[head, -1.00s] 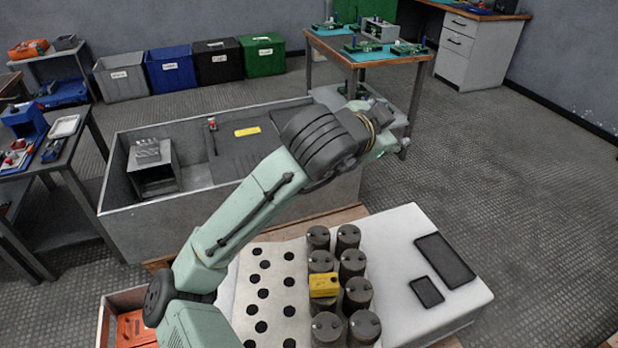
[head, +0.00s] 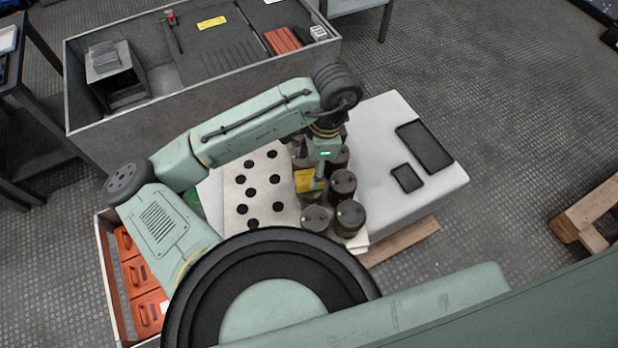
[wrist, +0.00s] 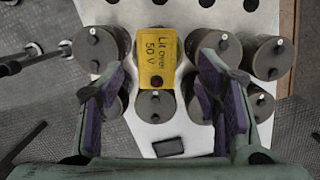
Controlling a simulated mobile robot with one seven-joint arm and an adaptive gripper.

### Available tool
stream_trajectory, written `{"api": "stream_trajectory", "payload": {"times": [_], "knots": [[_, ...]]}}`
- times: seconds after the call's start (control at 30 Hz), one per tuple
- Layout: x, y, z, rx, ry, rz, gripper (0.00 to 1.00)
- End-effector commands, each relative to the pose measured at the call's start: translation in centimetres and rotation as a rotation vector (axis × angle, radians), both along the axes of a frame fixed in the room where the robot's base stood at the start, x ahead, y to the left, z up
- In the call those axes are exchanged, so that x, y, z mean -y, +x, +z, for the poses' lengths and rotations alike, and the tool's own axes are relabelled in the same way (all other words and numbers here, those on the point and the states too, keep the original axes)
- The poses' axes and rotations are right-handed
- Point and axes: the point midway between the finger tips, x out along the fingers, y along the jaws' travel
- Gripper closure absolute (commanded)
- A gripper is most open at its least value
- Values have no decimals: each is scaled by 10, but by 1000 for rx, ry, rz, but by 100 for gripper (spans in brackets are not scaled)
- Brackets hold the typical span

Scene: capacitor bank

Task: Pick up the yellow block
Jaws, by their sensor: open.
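The yellow block (wrist: 158,56) rests on top of the dark cylinders in the wrist view. It bears the text "Lit over 50 V" and a dark red round spot at its lower end. My gripper (wrist: 163,90) is open, with one finger on each side of the block's lower part and gaps between. In the head view the block (head: 308,181) shows just below my gripper (head: 321,180), which partly covers it.
Several dark cylinders (head: 342,184) stand around the block on the white unit. A white panel with black holes (head: 236,188) lies to the left. A grey trough (head: 190,85) stands behind. Two black rectangles (head: 424,146) (head: 407,178) are at the right.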

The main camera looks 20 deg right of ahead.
Motion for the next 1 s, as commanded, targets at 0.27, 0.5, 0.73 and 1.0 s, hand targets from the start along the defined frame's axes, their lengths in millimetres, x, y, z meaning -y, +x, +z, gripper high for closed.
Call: {"api": "stream_trajectory", "payload": {"times": [0.27, 0.5, 0.73, 1.0], "knots": [[-7, -4, -39, -2, -2, 2, 42], [-8, -3, -46, 0, -1, 0, 42], [-8, -3, -46, 0, -2, 0, 51], [-8, -3, -46, 0, -2, 0, 69]]}}
